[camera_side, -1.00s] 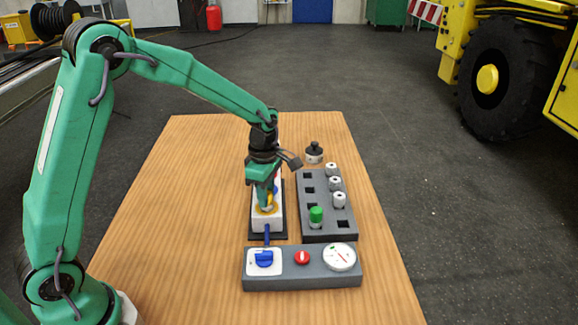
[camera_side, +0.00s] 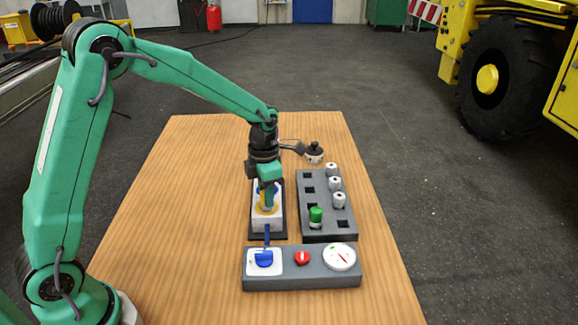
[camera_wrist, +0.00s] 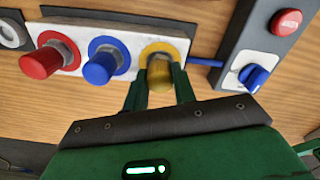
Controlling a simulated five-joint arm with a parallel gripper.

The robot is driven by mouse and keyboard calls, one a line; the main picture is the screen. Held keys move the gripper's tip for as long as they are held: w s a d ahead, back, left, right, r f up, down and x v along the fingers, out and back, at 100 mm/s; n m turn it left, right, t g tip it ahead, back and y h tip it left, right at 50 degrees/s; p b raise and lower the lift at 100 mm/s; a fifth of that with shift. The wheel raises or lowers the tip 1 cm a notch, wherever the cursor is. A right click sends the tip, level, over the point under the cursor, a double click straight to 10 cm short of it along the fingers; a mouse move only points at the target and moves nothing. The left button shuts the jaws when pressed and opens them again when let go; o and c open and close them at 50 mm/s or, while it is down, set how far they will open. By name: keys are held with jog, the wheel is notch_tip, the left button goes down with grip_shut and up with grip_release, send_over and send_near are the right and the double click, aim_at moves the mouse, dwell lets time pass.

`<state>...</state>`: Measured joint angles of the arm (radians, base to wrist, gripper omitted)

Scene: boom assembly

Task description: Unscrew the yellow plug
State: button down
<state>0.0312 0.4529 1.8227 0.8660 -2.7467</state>
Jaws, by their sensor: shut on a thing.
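The yellow plug (camera_wrist: 159,72) sits in a yellow ring on the white block (camera_wrist: 120,45), at the end nearest the control panel. My gripper (camera_wrist: 160,84) is shut on the yellow plug, with a green finger on each side of it. In the side view my gripper (camera_side: 267,207) points straight down over the block (camera_side: 261,222) and hides most of the plug. A blue plug (camera_wrist: 100,67) and a red plug (camera_wrist: 42,62) stand in the same row on the block.
A dark rack (camera_side: 325,228) to the right holds a green plug (camera_side: 316,216) and several white-grey plugs, with empty square holes. A grey panel (camera_side: 300,281) in front has a blue knob (camera_side: 264,259), a red button (camera_side: 302,257) and a gauge (camera_side: 339,257). A black-topped object (camera_side: 314,152) stands behind the rack.

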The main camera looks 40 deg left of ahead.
jog(key=shift+n, duration=0.9)
jog(key=c, duration=1.2)
grip_release()
jog(key=shift+m, duration=0.3)
jog(key=m, duration=0.5)
jog(key=shift+m, duration=3.2)
